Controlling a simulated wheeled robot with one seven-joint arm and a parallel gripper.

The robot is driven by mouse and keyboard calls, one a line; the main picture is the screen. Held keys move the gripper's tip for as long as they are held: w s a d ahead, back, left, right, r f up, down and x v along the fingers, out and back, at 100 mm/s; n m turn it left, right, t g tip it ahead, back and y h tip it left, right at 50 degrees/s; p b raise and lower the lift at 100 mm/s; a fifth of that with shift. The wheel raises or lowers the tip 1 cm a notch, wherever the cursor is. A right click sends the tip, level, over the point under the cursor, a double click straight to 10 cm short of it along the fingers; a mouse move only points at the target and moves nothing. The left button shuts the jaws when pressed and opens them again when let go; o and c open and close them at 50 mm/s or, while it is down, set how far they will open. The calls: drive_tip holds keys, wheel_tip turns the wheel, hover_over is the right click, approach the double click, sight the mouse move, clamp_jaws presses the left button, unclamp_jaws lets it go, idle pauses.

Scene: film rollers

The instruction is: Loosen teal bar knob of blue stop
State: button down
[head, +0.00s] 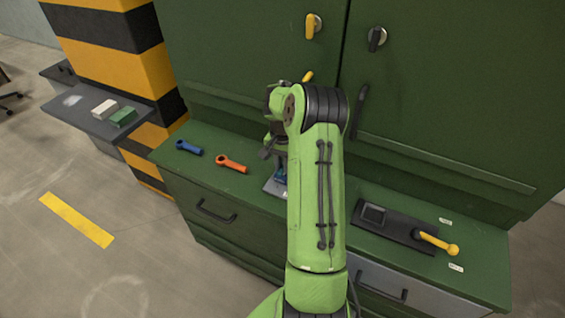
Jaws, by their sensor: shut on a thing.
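The blue stop (281,176) stands on a small grey plate (270,187) on the green bench, partly hidden behind my green arm. My gripper (273,154) is just above the blue stop, with its dark parts showing at the left edge of the arm. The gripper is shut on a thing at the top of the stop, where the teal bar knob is. The knob itself is hidden, and its angle cannot be seen.
A dark plate (393,226) with a yellow lever (438,242) lies right. The green cabinet (240,60) rises close behind. A grey shelf (75,112) stands far left.

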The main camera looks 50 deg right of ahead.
drive_tip(key=n, duration=0.4)
drive_tip(key=shift+p, duration=0.4)
drive_tip(key=n, duration=0.4)
drive_tip(key=shift+n, duration=0.4)
drive_tip(key=n, duration=0.4)
drive_tip(key=shift+n, duration=2.1)
drive_tip(key=c, duration=1)
unclamp_jaws()
drive_tip(key=shift+c, duration=0.2)
